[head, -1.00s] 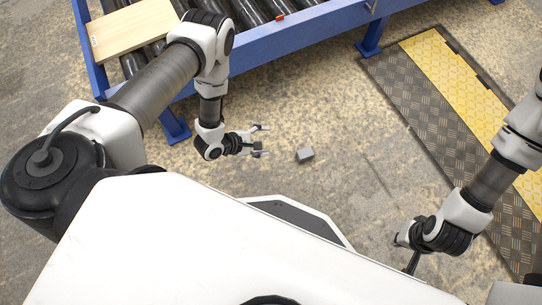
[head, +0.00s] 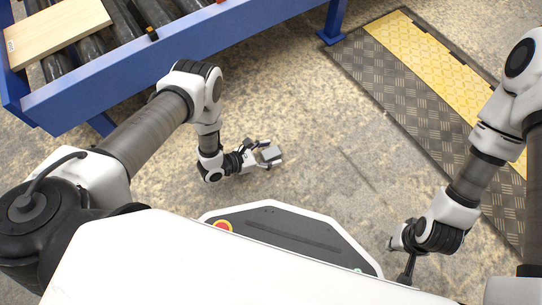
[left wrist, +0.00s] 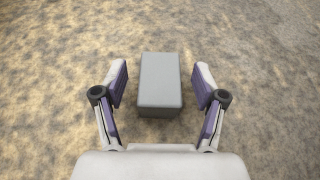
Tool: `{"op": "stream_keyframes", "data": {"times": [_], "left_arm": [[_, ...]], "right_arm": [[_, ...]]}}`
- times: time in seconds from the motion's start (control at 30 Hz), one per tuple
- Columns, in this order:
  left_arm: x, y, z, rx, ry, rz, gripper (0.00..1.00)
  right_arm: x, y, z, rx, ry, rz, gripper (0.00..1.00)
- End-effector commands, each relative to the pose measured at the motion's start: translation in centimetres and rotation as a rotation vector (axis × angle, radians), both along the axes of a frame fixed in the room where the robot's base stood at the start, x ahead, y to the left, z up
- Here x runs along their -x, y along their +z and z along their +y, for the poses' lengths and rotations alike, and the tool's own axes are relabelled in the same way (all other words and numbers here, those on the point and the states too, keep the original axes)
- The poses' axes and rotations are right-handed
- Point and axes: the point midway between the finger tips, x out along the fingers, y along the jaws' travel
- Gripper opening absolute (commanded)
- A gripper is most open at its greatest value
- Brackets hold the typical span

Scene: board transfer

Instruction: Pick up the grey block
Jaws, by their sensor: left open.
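The grey block (left wrist: 160,82) stands in the middle of the left wrist view, between the two open fingers of my left gripper (left wrist: 160,88). A gap shows on each side, so neither finger touches it. In the head view the grey block (head: 271,154) is at the fingertips of my left gripper (head: 264,156), low near the floor. My right gripper (head: 398,262) is at the lower right of the head view, far from the block; its fingers are not clear.
A blue-framed roller conveyor (head: 190,45) carries a wooden board (head: 58,32) at the upper left. A black and yellow ramp mat (head: 425,85) lies on the floor at right. The floor around the block is clear.

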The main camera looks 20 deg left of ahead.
Motion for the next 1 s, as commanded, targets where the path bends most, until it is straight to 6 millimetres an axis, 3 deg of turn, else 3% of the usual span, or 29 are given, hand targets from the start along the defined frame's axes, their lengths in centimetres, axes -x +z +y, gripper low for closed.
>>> {"op": "stream_keyframes", "data": {"times": [0.07, 0.27, 0.67, 1.0], "left_arm": [[0.0, 0.1, 0.0, 0.000, 0.000, 0.000, 0.71], [0.0, 0.1, 0.0, -0.001, 0.000, 0.000, 0.04], [0.1, 0.5, 0.0, -0.001, 0.000, 0.000, 0.04], [0.5, 4.1, 0.5, -0.002, 0.001, 0.003, 0.04]], "right_arm": [[0.0, 0.1, 0.0, 0.000, 0.000, -0.001, 0.00], [0.0, 0.1, 0.0, 0.000, 0.000, 0.000, 0.00], [0.0, 0.4, 0.0, 0.000, 0.000, 0.001, 0.00], [0.1, 3.3, 0.1, -0.001, 0.006, 0.004, 0.00]]}}
